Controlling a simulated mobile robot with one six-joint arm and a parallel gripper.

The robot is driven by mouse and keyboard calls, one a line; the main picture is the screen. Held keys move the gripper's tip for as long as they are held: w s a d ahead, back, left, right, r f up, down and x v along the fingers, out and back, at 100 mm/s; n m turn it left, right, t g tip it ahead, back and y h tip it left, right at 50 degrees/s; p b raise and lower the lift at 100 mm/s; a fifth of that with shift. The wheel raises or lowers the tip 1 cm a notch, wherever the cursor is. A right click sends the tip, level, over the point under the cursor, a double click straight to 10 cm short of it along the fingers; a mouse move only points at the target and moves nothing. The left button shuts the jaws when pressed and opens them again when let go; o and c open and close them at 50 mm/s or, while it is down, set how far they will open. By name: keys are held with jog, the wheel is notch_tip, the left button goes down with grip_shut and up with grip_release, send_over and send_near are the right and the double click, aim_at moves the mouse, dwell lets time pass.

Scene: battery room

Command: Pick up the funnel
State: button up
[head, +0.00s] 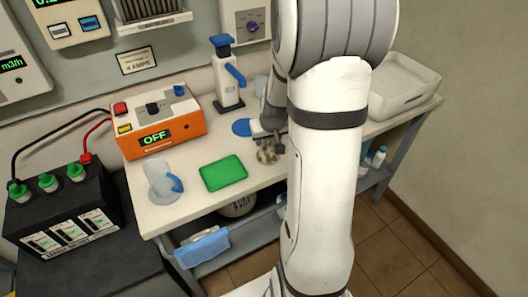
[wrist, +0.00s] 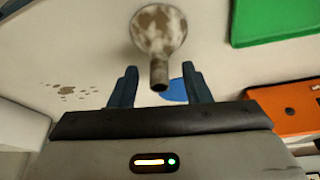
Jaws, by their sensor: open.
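The funnel (wrist: 158,32) is pale with brown stains, its wide bowl near the top of the wrist view and its narrow spout pointing down the picture toward my gripper (wrist: 160,82). The two dark blue fingers are spread apart, one on each side of the spout's end, with nothing seen gripped. In the head view the funnel (head: 267,154) is a small blotchy shape on the white bench, just below my gripper (head: 268,138). My arm hides part of that area. I cannot tell whether the fingers overlap the spout in depth.
A clear jug (head: 162,182), an orange charger (head: 165,123), a blue-topped pump bottle (head: 226,75) and a white tray (head: 403,88) stand around. Brown stains mark the bench.

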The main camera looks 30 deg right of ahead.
jog(key=shift+w+f, duration=0.15)
jog(key=shift+f, duration=0.2)
grip_shut()
dwell(0.3)
